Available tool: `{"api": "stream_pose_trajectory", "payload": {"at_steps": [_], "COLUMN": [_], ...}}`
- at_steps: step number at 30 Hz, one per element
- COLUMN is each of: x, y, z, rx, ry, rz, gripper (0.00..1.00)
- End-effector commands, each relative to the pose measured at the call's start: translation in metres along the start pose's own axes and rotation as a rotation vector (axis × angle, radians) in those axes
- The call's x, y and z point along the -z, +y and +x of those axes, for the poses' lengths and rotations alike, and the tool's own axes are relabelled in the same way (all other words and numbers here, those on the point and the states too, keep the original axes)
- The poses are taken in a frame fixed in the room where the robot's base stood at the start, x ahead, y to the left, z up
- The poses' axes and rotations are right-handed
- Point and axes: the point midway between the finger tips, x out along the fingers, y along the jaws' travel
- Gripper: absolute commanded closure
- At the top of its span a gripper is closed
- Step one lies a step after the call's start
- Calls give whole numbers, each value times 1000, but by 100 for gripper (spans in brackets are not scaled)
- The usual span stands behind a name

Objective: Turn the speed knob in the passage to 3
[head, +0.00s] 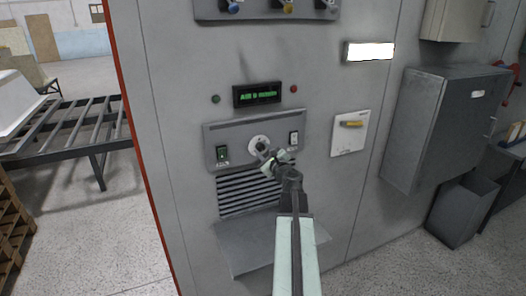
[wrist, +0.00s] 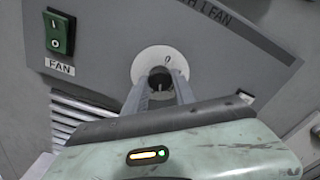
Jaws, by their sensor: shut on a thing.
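The speed knob (wrist: 161,79) is dark and sits on a round white dial (wrist: 152,62) on the grey control panel; the dial also shows in the head view (head: 257,142). My gripper (wrist: 160,88) is shut on the knob, one finger on each side of it. In the head view my gripper (head: 264,152) reaches the panel from the lower right and covers part of the dial. One mark on the dial, perhaps a 0, shows above the knob in the wrist view. The other marks and the knob's pointer are hidden or too small to read.
A green FAN switch (wrist: 59,33) is left of the dial, and another switch (head: 294,138) is to its right. Louvres (head: 246,194) and a sloped ledge (head: 245,240) lie below. A lit green display (head: 257,95) is above. A yellow-handled switch plate (head: 350,134) is further right.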

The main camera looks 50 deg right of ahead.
Motion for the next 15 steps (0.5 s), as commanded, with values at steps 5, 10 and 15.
{"api": "stream_pose_trajectory", "payload": {"at_steps": [5,10,15], "x": [1,2,2], "y": [-1,-1,-1], "z": [-1,-1,-1], "rx": [2,2,2], "ry": [2,2,3], "rz": [148,265,348], "gripper": [100,100,100]}}
